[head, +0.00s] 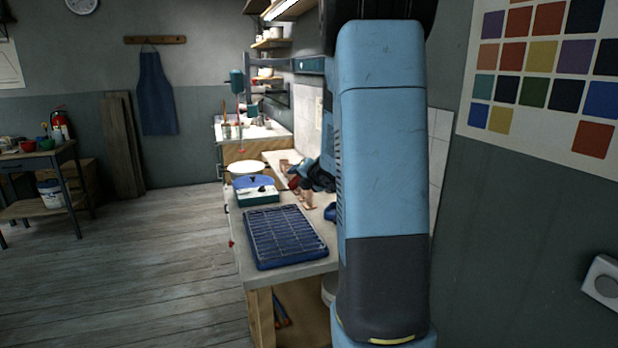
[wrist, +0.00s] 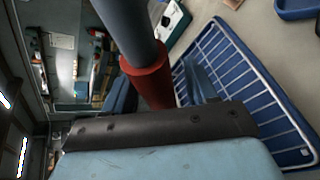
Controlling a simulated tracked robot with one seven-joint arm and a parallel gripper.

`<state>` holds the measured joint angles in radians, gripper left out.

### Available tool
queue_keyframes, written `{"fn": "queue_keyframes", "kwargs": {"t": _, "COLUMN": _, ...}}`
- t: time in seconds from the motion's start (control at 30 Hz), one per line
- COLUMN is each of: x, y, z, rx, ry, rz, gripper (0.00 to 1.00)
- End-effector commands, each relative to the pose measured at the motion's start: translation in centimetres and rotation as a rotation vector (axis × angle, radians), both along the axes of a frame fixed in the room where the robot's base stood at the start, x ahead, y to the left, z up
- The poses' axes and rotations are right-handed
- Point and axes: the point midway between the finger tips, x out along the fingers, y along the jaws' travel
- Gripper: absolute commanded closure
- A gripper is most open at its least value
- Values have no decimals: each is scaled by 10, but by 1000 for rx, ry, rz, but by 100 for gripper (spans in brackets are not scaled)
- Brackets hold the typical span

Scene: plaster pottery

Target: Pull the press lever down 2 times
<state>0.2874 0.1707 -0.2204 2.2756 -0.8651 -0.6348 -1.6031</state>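In the wrist view a grey rod with a red collar or grip (wrist: 147,85), which looks like the press lever, runs from the top down between the blue fingers of my gripper (wrist: 158,92). One finger is close on each side of the red part. Its lower end is hidden behind my gripper's dark edge, and I cannot tell whether the fingers press on it. In the head view my gripper (head: 300,180) is small, over the far part of the bench, with red at its tip. The press body cannot be made out clearly there.
A blue tray with a wire rack (head: 284,238) lies on the near end of the bench (head: 318,268). Behind it are a teal-and-white box (head: 257,197) and a pale round disc (head: 247,167). My arm hides the bench's right side. The floor (head: 150,270) to the left is clear.

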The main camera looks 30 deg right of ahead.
Motion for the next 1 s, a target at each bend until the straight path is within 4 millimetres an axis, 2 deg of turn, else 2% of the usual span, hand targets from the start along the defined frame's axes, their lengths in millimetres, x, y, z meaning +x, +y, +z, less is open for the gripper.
{"fn": "queue_keyframes", "kwargs": {"t": 0.23, "x": -1, "y": 0, "z": 1, "rx": 0, "ry": -1, "rz": 1, "gripper": 43}}
{"fn": "queue_keyframes", "kwargs": {"t": 0.37, "x": -9, "y": -1, "z": 4, "rx": 0, "ry": -1, "rz": 0, "gripper": 43}}
{"fn": "queue_keyframes", "kwargs": {"t": 1.0, "x": -101, "y": -1, "z": 41, "rx": 0, "ry": -2, "rz": -3, "gripper": 43}}
